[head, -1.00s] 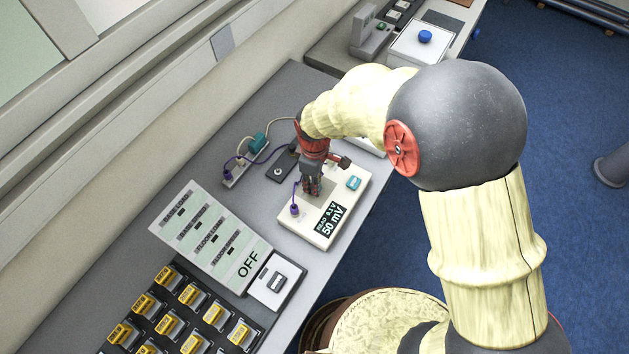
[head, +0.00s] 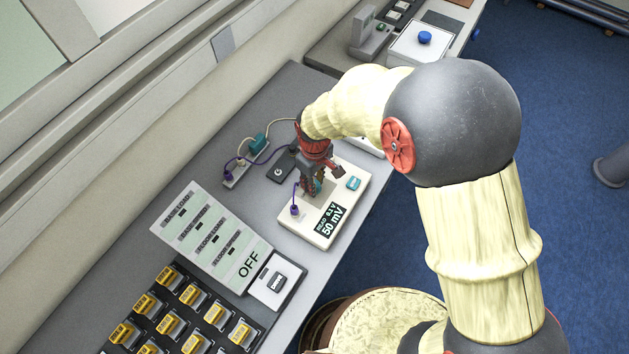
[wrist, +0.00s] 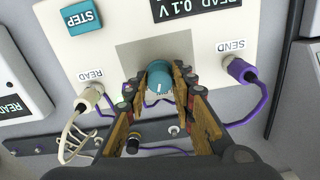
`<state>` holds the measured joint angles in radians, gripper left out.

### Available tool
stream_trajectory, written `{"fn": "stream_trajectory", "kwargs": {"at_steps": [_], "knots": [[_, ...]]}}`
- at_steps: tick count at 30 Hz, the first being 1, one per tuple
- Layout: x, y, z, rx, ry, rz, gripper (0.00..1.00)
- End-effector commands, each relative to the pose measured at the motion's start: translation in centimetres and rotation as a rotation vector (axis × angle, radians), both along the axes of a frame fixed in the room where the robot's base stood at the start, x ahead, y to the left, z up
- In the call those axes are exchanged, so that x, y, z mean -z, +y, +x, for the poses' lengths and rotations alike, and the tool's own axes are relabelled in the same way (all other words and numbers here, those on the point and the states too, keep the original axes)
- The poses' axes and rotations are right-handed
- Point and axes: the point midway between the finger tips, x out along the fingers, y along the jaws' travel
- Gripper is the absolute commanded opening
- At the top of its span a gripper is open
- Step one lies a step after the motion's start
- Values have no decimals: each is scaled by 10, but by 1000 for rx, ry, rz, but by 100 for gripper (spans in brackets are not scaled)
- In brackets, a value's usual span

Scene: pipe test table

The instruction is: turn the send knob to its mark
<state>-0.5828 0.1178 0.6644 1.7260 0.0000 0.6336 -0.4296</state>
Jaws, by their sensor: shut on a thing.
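The send knob is a round teal knob (wrist: 159,80) with a white pointer line, on a grey panel of the white meter box (wrist: 120,20). In the wrist view my gripper (wrist: 160,85) is shut on the knob, one finger on each side. In the head view my gripper (head: 311,190) is at the top of the meter box (head: 302,228), whose display (head: 331,221) reads "READ 0.1 V" and "50 mV". The fingers partly cover the knob's lower part. I cannot make out the mark around it.
A purple plug (wrist: 236,68) sits at the SEND socket and a pale plug (wrist: 89,97) at the READ socket. A teal STEP button (wrist: 81,17) is on the box. A label board (head: 210,222) with an OFF sign and several yellow switches (head: 170,323) stand nearer.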

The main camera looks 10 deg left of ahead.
Motion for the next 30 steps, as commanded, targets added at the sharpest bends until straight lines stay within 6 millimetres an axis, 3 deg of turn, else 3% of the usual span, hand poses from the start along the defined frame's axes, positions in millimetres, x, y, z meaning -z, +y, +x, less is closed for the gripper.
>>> {"fn": "stream_trajectory", "kwargs": {"at_steps": [15,30], "knots": [[0,0,1,462,-1,1,0],[0,-1,1,685,-1,1,0]]}}
